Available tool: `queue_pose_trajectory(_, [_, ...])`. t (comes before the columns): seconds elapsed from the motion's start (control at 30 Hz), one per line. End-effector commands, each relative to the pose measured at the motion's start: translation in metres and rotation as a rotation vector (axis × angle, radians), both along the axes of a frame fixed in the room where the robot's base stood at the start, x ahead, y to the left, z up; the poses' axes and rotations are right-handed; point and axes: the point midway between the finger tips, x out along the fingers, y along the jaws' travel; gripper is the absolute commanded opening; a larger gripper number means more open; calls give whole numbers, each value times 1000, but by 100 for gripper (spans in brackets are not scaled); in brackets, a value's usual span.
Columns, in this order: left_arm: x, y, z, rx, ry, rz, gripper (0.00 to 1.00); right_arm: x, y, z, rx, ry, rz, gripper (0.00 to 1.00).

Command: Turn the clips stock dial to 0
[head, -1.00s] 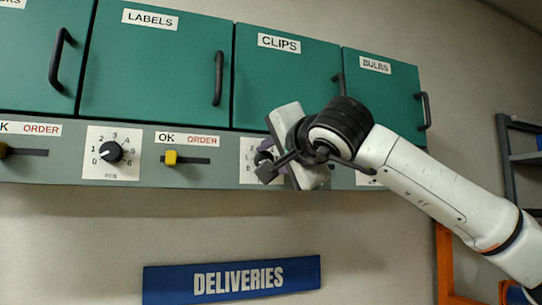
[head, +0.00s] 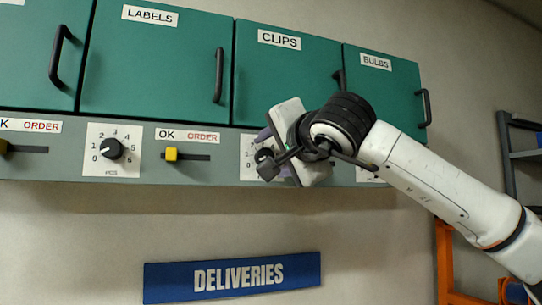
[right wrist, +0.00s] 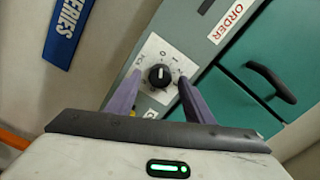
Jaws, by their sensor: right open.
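The clips stock dial is a round black knob on a white numbered plate below the green CLIPS door (head: 290,85). In the head view my right gripper hides much of its plate (head: 247,158). In the right wrist view the dial knob (right wrist: 159,76) shows clearly, with a white pointer line toward the upper side of the plate, near the 0; the exact reading is hard to tell. My right gripper (right wrist: 152,98) is open, its two purple fingers on either side of the knob; I cannot tell whether they touch it. My left gripper is not in view.
The labels dial (head: 112,149) and a yellow OK/ORDER slider (head: 171,154) sit on the same grey strip (head: 220,172). A blue DELIVERIES sign (head: 232,278) is on the wall below. Door handles stick out above, including the LABELS one (head: 219,78). A grey shelf frame (head: 506,160) stands at right.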

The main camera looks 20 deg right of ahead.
Motion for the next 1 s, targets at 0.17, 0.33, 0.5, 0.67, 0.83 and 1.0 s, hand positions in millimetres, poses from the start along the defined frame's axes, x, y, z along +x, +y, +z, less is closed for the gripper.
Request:
queue_pose_trajectory(0.17, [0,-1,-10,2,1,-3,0,-27,-2,-2,-1,-3,0,48])
queue_pose_trajectory(0.33, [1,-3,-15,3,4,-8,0,-62,-2,-2,-1,-3,0,48])
queue_pose_trajectory(0.5, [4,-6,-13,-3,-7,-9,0,-88,-3,-1,0,-1,0,48])
queue_pose_trajectory(0.67, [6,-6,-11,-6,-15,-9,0,-99,-4,-1,0,0,0,48])
queue_pose_trajectory(0.83, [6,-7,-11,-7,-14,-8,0,-100,-4,0,0,1,0,48])
queue_pose_trajectory(1.0, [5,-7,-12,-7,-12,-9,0,-100,-4,0,-1,1,0,48])
